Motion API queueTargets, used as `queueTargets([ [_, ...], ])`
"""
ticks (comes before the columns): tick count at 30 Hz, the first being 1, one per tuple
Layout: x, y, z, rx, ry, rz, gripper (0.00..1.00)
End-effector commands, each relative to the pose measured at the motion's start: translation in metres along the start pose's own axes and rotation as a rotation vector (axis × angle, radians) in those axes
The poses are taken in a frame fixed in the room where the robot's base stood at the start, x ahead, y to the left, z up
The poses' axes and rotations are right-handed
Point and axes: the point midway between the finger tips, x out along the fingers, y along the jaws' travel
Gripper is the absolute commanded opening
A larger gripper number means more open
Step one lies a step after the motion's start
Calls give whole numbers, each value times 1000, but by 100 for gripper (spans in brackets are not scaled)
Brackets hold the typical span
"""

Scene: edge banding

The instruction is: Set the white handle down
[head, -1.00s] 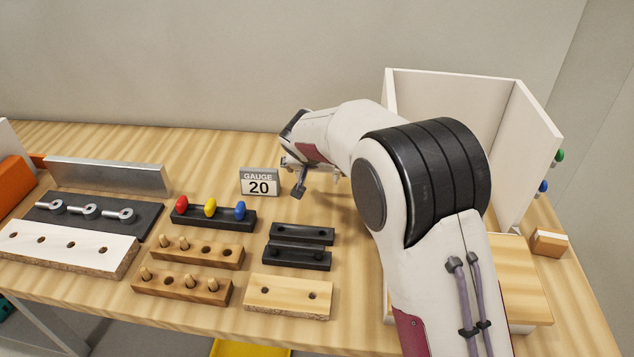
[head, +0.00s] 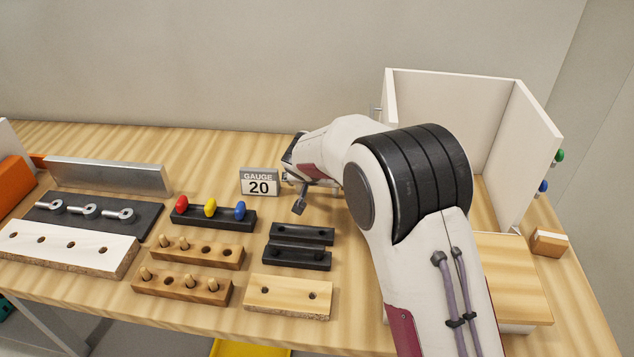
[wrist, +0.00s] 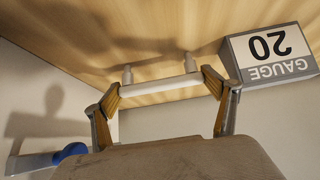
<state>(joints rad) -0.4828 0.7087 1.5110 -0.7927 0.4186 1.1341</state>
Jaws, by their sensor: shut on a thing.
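The white handle (wrist: 160,88) is a pale bar with two short posts, seen in the wrist view between the two fingers of my gripper (wrist: 165,92). My gripper is shut on it, with a finger at each end. The posts point towards the wooden table top (wrist: 90,40); I cannot tell whether they touch it. In the head view my gripper (head: 301,190) is low over the table beside the gauge sign, and my arm hides most of it and the handle.
The gauge sign (head: 259,183) reading 20 stands close to my gripper. Black slotted blocks (head: 298,257) and a rack with coloured knobs (head: 213,218) lie nearer the front. A white open cabinet (head: 535,140) stands at the right. A blue knob (wrist: 70,152) shows in the wrist view.

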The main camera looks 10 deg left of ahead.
Motion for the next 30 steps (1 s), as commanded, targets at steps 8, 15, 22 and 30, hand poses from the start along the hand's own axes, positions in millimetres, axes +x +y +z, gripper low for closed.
queueTargets([
  [8, 1, 0, 1, 0, 0, 0, 61],
  [15, 2, 0, 2, 0, 0, 0, 100],
  [22, 2, 0, 1, 0, 0, 0, 100],
  [30, -9, 0, 0, -1, 0, 0, 100],
])
